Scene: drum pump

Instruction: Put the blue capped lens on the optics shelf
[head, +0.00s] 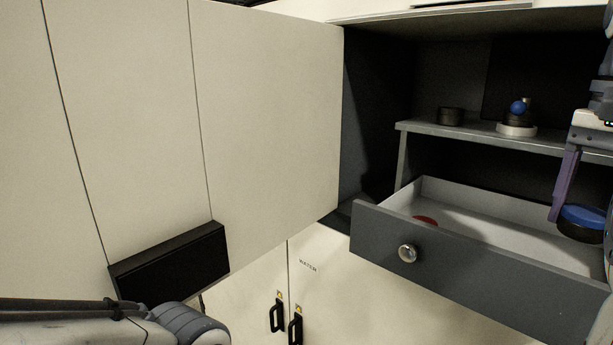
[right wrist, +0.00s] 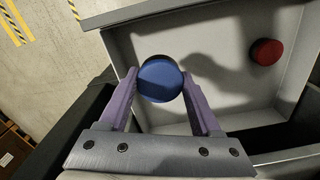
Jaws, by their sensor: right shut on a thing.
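The blue capped lens (head: 583,217), a short dark cylinder with a blue top, is in my right gripper (head: 578,208) at the right edge of the head view. In the right wrist view the blue cap (right wrist: 160,80) sits between the two purple fingers (right wrist: 160,88), which are shut on it. The lens is held above the right end of the open drawer. The grey optics shelf (head: 463,136) is behind and above the drawer, inside the cabinet. My left arm enters at the lower left; its gripper is not seen.
The open drawer (head: 375,232) holds a red-topped disc (head: 426,220), also in the right wrist view (right wrist: 266,52). On the shelf stand a dark short cylinder (head: 451,116) and a blue-knobbed item (head: 518,110) on a pale round base (head: 516,130). Bare shelf lies between them.

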